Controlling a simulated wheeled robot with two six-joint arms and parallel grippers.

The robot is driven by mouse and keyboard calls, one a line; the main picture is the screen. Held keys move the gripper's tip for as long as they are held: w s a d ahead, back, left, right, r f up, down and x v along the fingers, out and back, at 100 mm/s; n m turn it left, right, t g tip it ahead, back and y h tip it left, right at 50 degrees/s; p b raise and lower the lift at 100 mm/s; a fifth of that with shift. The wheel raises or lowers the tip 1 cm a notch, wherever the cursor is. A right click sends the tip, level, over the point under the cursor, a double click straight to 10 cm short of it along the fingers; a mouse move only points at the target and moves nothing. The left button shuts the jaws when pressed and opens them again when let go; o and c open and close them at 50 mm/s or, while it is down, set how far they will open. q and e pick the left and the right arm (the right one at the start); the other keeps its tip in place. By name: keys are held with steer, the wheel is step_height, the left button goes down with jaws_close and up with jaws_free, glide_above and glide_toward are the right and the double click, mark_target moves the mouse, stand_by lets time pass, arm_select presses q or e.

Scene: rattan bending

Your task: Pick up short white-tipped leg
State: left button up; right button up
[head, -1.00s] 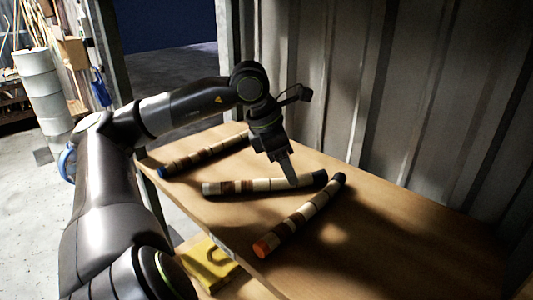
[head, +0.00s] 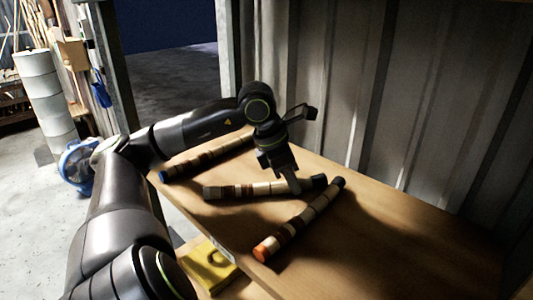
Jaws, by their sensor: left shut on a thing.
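The short leg with a white left tip (head: 225,192) lies in the middle of the wooden table. It has cream and brown bands and a dark right end. My left gripper (head: 292,186) comes down from above and is shut on this leg, right of its middle. The leg appears to rest on the table. Part of it is hidden behind the fingers. My right gripper does not show.
A leg with a blue tip (head: 195,165) lies behind, partly hidden by my arm. A leg with an orange tip (head: 300,222) lies in front to the right. A corrugated wall (head: 410,120) bounds the table (head: 400,240). Its right part is clear.

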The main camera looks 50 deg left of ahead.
arm_select(q)
jaws_close()
step_height(320, 180, up, 10)
stand_by(0.6)
steer(key=shift+s, duration=0.1)
